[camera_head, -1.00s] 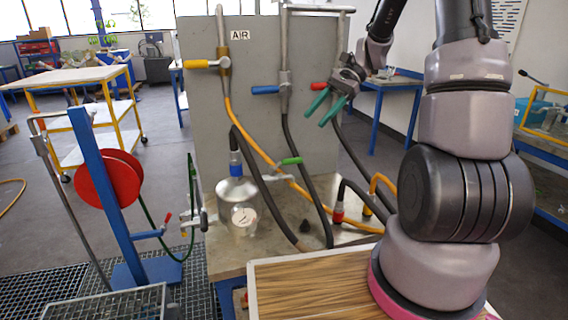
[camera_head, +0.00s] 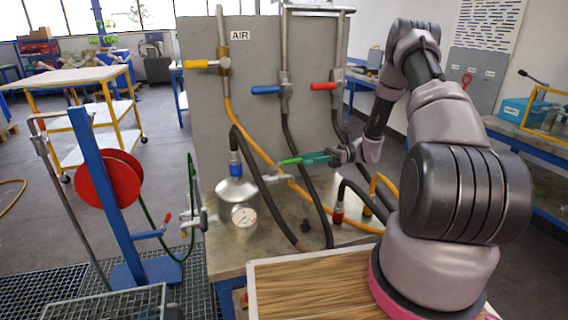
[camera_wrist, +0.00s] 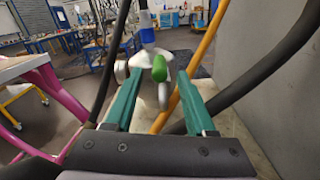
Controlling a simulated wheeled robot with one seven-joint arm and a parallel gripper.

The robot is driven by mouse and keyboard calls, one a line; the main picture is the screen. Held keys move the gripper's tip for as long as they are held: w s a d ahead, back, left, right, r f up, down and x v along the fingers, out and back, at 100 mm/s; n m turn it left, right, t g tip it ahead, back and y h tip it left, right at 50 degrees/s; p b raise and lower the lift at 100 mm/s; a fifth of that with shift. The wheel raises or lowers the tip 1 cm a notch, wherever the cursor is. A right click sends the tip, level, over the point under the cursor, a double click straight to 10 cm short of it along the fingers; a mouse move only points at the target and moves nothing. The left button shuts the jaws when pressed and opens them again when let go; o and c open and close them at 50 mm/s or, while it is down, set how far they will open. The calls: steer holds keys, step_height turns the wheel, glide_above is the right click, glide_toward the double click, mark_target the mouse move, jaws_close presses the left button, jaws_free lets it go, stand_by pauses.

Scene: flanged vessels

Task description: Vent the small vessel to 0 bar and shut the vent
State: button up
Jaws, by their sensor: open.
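The small vessel (camera_head: 236,192) is a silvery metal bottle on the bench, with a blue coupling on top and a white round gauge (camera_head: 243,215) in front. The gauge's reading is too small to tell. A valve lever with a green handle (camera_head: 290,161) points to the right beside the vessel. My gripper (camera_head: 308,159) has green fingers and reaches in from the right at the handle. In the wrist view my gripper (camera_wrist: 160,72) is open, with the green handle (camera_wrist: 160,68) between its fingertips and the vessel (camera_wrist: 143,58) behind. I cannot tell whether a finger touches the handle.
A grey panel (camera_head: 200,110) stands behind, with yellow, blue (camera_head: 265,90) and red (camera_head: 323,86) valve levers. Black hoses and a yellow hose (camera_head: 262,152) hang close around my gripper. A red hose reel (camera_head: 108,180) on a blue post stands left. A red-collared fitting (camera_head: 338,212) is at the right.

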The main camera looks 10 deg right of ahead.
mark_target(284, 162)
steer(key=a, duration=0.5)
steer(key=s+a, duration=0.1)
steer(key=a, duration=0.2)
steer(key=shift+c, duration=0.2)
jaws_close()
steer(key=shift+d, duration=0.1)
stand_by(1.0)
